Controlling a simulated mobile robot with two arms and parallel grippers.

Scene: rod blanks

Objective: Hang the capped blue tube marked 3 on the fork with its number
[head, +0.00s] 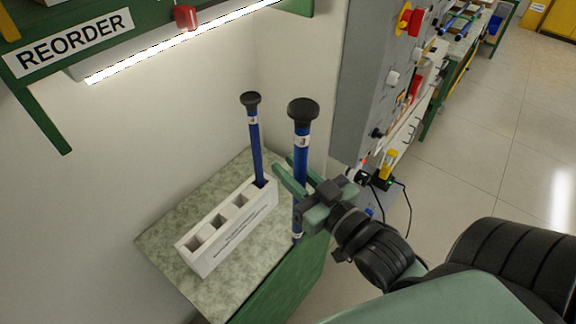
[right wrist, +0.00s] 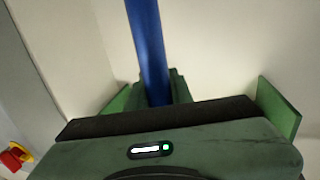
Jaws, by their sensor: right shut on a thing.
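The capped blue tube marked 3 (head: 302,150) stands nearly upright in the head view, with a black cap on top and a white label. My right gripper (head: 291,181) is shut on it below the label. The tube is beside the white rack and clear of its sockets. Its blue shaft also shows in the right wrist view (right wrist: 148,45), rising from between the fingers. The fork with its number cannot be made out in these frames. My left gripper is not in view.
A second capped blue tube (head: 255,140) stands in the far socket of the white rack (head: 228,238); the other sockets look empty. The rack sits on a speckled bench top (head: 160,238). A grey panel with fittings (head: 362,80) stands right of the held tube.

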